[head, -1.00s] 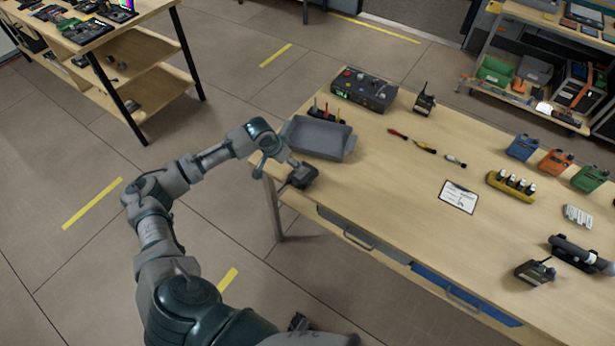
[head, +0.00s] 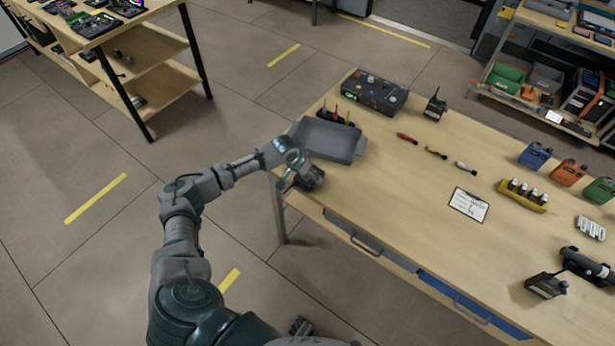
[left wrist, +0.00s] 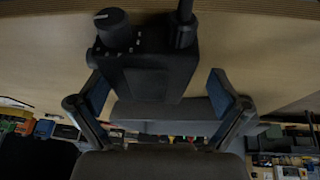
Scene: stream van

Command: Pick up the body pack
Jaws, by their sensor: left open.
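A small black body pack (left wrist: 155,65) with a round knob and a stubby antenna fills the middle of the left wrist view. In the head view, a dark shape at my left gripper, by the table's left front corner, seems to be this body pack (head: 314,178), partly hidden by the hand. My left gripper (left wrist: 160,98) is open, with one finger on each side of the pack; it also shows in the head view (head: 301,172). Small gaps seem to show between fingers and pack.
A grey tray (head: 327,143) stands just behind the pack on the wooden table (head: 400,200). Farther back are a dark control box (head: 375,91) and another black antenna unit (head: 435,104). A clipboard (head: 468,204) lies to the right. Another antenna unit (head: 546,285) sits near the front edge.

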